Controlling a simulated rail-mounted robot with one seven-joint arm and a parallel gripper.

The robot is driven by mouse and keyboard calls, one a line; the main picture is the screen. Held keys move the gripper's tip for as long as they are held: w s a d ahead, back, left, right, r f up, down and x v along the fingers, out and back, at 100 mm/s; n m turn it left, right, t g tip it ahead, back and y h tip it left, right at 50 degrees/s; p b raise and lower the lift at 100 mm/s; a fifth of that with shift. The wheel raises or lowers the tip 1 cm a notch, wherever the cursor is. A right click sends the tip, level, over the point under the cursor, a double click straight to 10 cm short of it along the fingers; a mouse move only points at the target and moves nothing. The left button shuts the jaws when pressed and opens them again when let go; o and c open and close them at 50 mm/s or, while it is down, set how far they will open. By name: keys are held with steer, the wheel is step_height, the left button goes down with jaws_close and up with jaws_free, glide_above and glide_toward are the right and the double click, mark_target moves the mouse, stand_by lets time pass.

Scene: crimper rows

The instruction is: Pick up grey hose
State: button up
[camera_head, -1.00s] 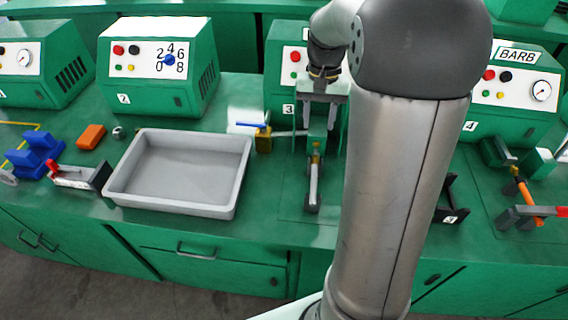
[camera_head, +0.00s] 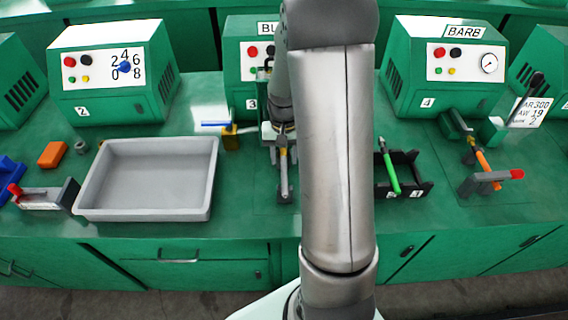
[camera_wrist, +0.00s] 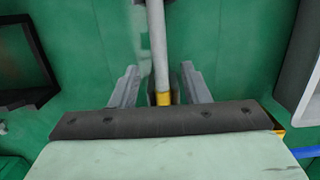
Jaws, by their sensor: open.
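The grey hose (camera_head: 284,166) lies at station 3, below the green machine, with a brass-coloured fitting at its far end. In the wrist view the grey hose (camera_wrist: 157,45) runs up the picture, with a yellow fitting at its lower end. My gripper (camera_wrist: 159,82) is open, with one finger on each side of the hose near that fitting. I see gaps between the fingers and the hose. In the head view my gripper (camera_head: 280,130) is over the hose's far end and partly hidden by my arm.
A grey tray (camera_head: 150,212) stands left of the hose. A black rack (camera_head: 424,190) with a green hose (camera_head: 389,170) is right of my arm. A brass block with a blue-handled piece (camera_head: 231,136) stands close on the left. An orange hose (camera_head: 483,163) is at station 4.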

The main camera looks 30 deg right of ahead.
steer(key=shift+s+a+f, duration=0.1)
steer(key=shift+f, duration=0.95)
jaws_close()
steer(key=shift+r, duration=0.1)
